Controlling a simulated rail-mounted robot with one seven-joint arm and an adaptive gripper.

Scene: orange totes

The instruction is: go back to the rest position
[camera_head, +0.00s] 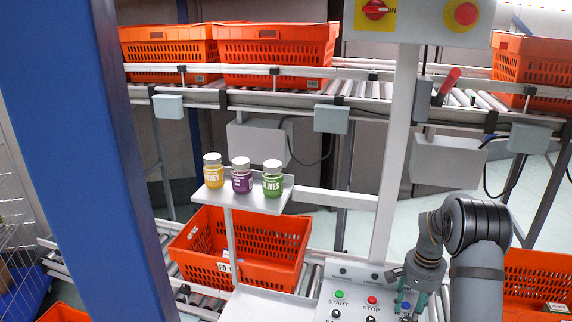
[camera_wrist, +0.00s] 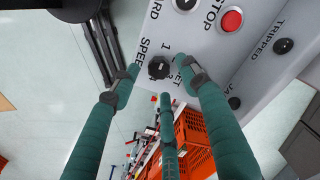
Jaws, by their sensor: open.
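My gripper (camera_head: 411,300) is at the lower right of the head view, in front of the right side of a grey control panel (camera_head: 352,272). In the wrist view my gripper (camera_wrist: 158,76) shows teal fingers spread apart, with nothing held. A black rotary knob (camera_wrist: 159,67) marked SPEED on the panel appears between the fingertips. I cannot tell whether any finger touches it. A red button (camera_wrist: 231,19) marked STOP is above right of the knob. My arm hides part of the panel in the head view.
A small shelf (camera_head: 216,199) holds yellow, purple and green-labelled jars. An orange tote (camera_head: 278,272) sits below it on rollers. More totes (camera_head: 277,50) stand on the upper conveyor. A grey post (camera_head: 396,150) rises behind the panel, left of my arm. A blue column (camera_head: 95,150) stands left.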

